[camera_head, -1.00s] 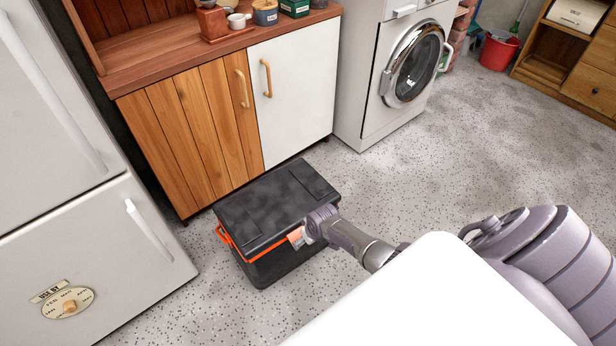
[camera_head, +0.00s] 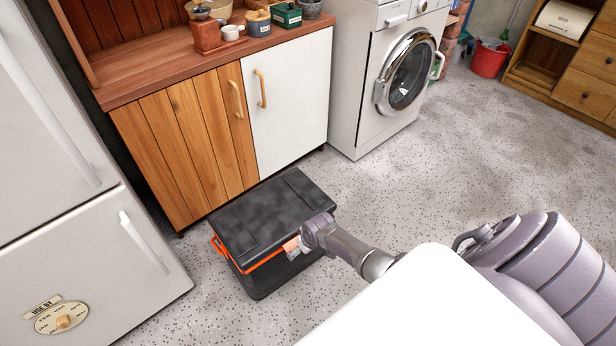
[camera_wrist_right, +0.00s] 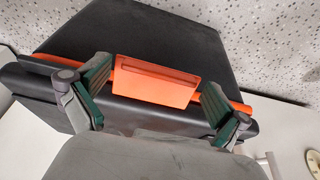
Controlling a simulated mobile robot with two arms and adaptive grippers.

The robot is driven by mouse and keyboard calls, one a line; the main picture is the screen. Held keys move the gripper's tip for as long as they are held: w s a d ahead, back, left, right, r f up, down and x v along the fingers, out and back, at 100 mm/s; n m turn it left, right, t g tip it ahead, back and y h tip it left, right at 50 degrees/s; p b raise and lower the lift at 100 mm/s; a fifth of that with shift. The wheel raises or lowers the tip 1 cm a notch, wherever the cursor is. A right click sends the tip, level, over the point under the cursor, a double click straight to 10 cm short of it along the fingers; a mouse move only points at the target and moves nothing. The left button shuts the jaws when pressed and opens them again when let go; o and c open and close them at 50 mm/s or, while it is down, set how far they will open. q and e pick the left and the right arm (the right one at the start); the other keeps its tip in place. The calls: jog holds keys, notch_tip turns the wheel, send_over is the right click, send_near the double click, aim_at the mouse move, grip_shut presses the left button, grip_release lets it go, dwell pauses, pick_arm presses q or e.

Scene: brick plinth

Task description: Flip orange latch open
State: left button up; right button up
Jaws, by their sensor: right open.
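A black tool box (camera_head: 262,222) with an orange seam and orange side handle stands on the floor in front of the cabinet, its lid down. The orange latch (camera_head: 292,245) is on its front side. In the right wrist view the latch (camera_wrist_right: 156,80) is a flat orange plate lying across the orange seam. My right gripper (camera_wrist_right: 155,95) is open, with one green-padded finger on each side of the latch and small gaps between. In the head view my right gripper (camera_head: 306,242) hides part of the latch. My left gripper is out of view.
A wooden and white cabinet (camera_head: 290,100) stands behind the box, a white fridge (camera_head: 70,230) to its left. A washing machine (camera_head: 385,80) stands further back right. Speckled floor to the right is free.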

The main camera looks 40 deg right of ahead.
jog(key=v, duration=1.1)
jog(key=shift+s+r, duration=0.15)
jog(key=shift+r, duration=0.05)
